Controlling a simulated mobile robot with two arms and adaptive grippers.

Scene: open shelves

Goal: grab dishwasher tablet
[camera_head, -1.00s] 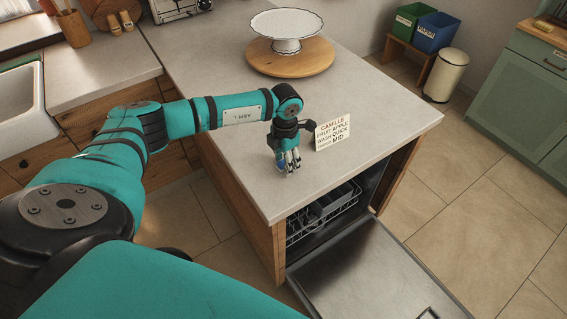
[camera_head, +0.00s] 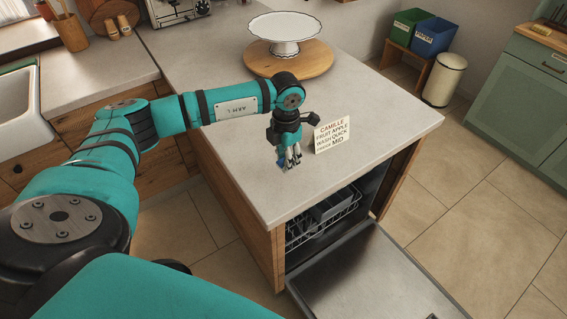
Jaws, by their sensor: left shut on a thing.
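My left gripper (camera_head: 289,160) points down just above the grey counter top, left of the small sign. It is shut on a small blue thing, the dishwasher tablet (camera_head: 282,163), which shows partly between and beside its fingers. The fingers hide most of the tablet, and I cannot tell whether it touches the counter. My right gripper is not in view.
The sign (camera_head: 332,134) stands close beside the left gripper. A white cake stand (camera_head: 286,30) on a round wooden board (camera_head: 262,62) is farther back. The dishwasher (camera_head: 318,212) below is open, its door (camera_head: 370,285) lowered. The counter's right side is clear.

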